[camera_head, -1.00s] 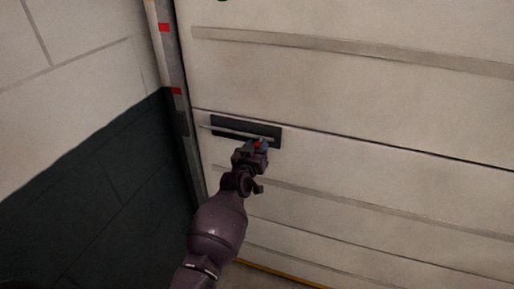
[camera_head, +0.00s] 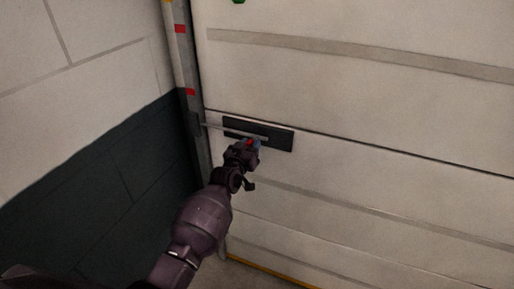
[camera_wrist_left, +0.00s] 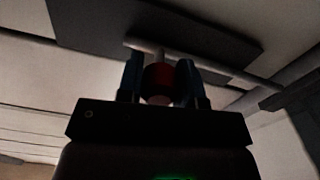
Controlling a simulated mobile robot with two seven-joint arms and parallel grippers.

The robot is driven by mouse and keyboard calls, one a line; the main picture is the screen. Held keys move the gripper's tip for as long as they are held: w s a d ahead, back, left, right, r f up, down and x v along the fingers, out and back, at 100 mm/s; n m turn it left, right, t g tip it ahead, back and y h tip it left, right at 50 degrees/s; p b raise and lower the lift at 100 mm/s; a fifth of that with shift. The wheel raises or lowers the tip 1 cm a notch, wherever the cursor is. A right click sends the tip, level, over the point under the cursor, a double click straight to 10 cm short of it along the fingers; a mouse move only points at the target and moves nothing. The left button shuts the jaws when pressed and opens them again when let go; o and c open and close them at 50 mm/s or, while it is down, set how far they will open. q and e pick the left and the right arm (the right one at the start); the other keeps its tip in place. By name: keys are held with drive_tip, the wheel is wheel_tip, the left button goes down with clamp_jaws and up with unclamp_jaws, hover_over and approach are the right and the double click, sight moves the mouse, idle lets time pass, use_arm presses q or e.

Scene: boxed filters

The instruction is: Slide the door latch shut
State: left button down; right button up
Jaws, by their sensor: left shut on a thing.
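The door latch is a thin grey rod (camera_head: 225,128) on a dark plate (camera_head: 276,138) fixed to the pale door. The rod sticks out past the plate's left end, and its tip is at the dark bracket (camera_head: 195,124) on the door frame. I cannot tell whether the tip is inside the bracket. My left gripper (camera_head: 249,144) is shut on the latch's red knob, below the rod. The wrist view shows the red knob (camera_wrist_left: 159,82) between both fingers (camera_wrist_left: 158,80), with the rod (camera_wrist_left: 225,67) behind it. My right gripper is not in view.
The large panelled door (camera_head: 370,90) fills the right side. A grey frame post (camera_head: 186,60) with red marks stands at its left edge. A white and dark wall (camera_head: 90,150) lies left of the post. The space in front of the door looks clear.

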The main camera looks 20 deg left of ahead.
use_arm(q)
drive_tip(key=shift+a, duration=0.2)
drive_tip(key=c, duration=0.8)
unclamp_jaws()
drive_tip(key=shift+a, duration=0.15)
drive_tip(key=s, duration=1)
drive_tip(key=shift+s+a, duration=0.1)
drive_tip(key=shift+s, duration=0.3)
drive_tip(key=s+f+g, duration=0.2)
drive_tip(key=s+f, duration=0.3)
drive_tip(key=s, duration=0.3)
drive_tip(key=s+f+m+g, duration=0.1)
drive_tip(key=s+f+g, duration=0.1)
drive_tip(key=s+f, duration=0.4)
drive_tip(key=s+f+m+g, duration=0.1)
drive_tip(key=s+f, duration=0.4)
drive_tip(key=s, duration=0.7)
drive_tip(key=shift+s+a+f+g+y, duration=0.25)
drive_tip(key=shift+a+f+g+y, duration=0.15)
drive_tip(key=shift+g, duration=0.2)
